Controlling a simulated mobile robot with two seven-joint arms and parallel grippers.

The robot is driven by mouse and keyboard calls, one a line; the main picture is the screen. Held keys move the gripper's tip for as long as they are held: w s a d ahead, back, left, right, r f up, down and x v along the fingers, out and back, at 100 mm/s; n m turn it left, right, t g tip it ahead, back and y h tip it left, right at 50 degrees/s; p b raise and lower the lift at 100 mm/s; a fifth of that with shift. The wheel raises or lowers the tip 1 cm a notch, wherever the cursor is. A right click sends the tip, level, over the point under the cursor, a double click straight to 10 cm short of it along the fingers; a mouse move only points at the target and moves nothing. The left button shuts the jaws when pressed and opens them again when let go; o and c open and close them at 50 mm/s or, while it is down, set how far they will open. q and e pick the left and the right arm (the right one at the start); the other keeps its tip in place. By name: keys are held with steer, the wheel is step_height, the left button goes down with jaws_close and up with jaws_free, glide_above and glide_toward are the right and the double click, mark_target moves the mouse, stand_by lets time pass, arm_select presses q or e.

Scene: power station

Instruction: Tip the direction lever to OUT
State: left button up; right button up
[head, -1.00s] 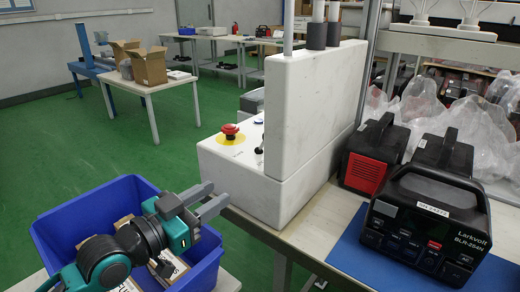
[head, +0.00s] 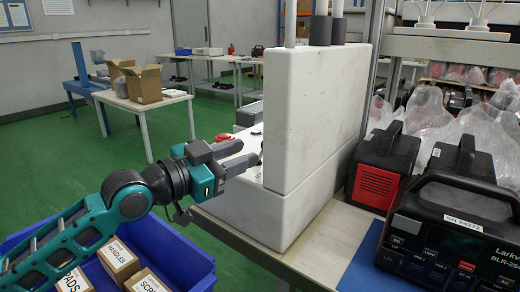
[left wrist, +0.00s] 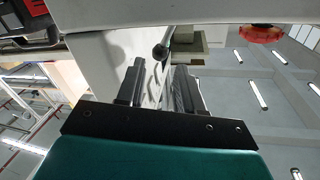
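The direction lever, a small black ball knob on a thin stem (left wrist: 160,52), shows in the left wrist view just beyond the fingertips and between their lines. In the head view it is mostly hidden by the gripper. My left gripper (head: 248,152) is open and empty in front of the white machine (head: 318,125), with its fingers pointing at the control panel. The fingers also show in the left wrist view (left wrist: 157,72), spread apart. I cannot tell whether either finger touches the lever. My right gripper is not in view.
A red emergency button (head: 224,138) sits beside the fingers. It also shows in the left wrist view (left wrist: 262,33). A blue bin (head: 190,262) with labelled boxes lies under my left arm. A black power unit (head: 450,235) stands at the right.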

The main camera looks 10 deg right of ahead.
arm_select(q)
steer(key=x, duration=0.5)
steer(key=shift+w+d+b, duration=0.2)
steer(key=shift+d+b, duration=0.05)
steer(key=shift+b, duration=0.1)
steer(key=shift+c, duration=0.3)
jaws_close()
